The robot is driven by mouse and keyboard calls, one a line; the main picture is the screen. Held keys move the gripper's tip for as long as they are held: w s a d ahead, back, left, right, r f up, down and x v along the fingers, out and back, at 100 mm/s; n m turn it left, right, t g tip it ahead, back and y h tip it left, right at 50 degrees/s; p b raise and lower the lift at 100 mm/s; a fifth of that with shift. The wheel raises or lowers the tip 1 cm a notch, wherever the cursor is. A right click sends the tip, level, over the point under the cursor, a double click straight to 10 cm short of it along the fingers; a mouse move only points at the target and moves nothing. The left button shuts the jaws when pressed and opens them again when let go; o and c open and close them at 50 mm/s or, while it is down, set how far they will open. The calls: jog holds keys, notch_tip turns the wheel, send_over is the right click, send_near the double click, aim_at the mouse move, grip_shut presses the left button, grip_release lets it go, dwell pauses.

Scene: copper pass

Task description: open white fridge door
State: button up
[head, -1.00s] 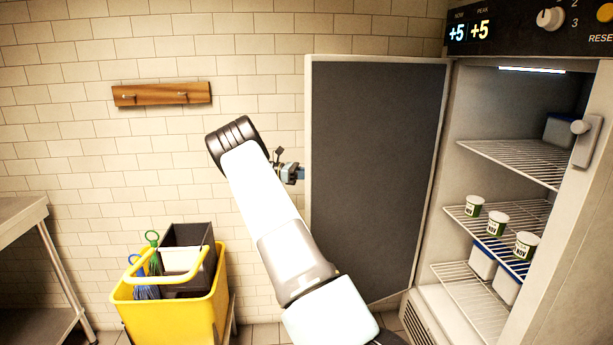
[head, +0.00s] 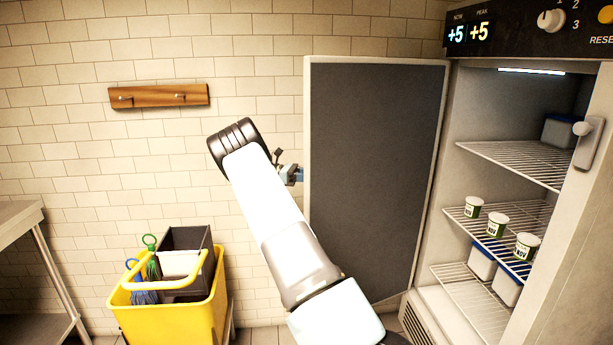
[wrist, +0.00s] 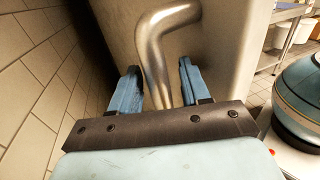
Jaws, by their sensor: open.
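The white fridge door (head: 376,180) stands swung wide open in the head view, its dark inner panel facing me. The fridge (head: 497,160) to its right shows its lit interior. In the wrist view the outer side of the door (wrist: 218,50) fills the middle, with a bent metal handle (wrist: 156,60). My gripper (wrist: 158,80) is open, with one blue finger on each side of the handle, and is not closed on it. In the head view my gripper (head: 292,174) is at the door's left edge, mostly hidden behind my arm.
A yellow mop bucket cart (head: 165,310) stands on the floor at left. A metal table (head: 20,225) is at the far left. A wooden hook rail (head: 158,95) is on the tiled wall. Small tubs (head: 497,224) sit on the fridge's wire shelves.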

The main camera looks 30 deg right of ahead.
jog(key=v, duration=1.3)
jog(key=shift+w+a+f, duration=0.15)
jog(key=shift+w+a, duration=0.05)
jog(key=shift+a, duration=0.05)
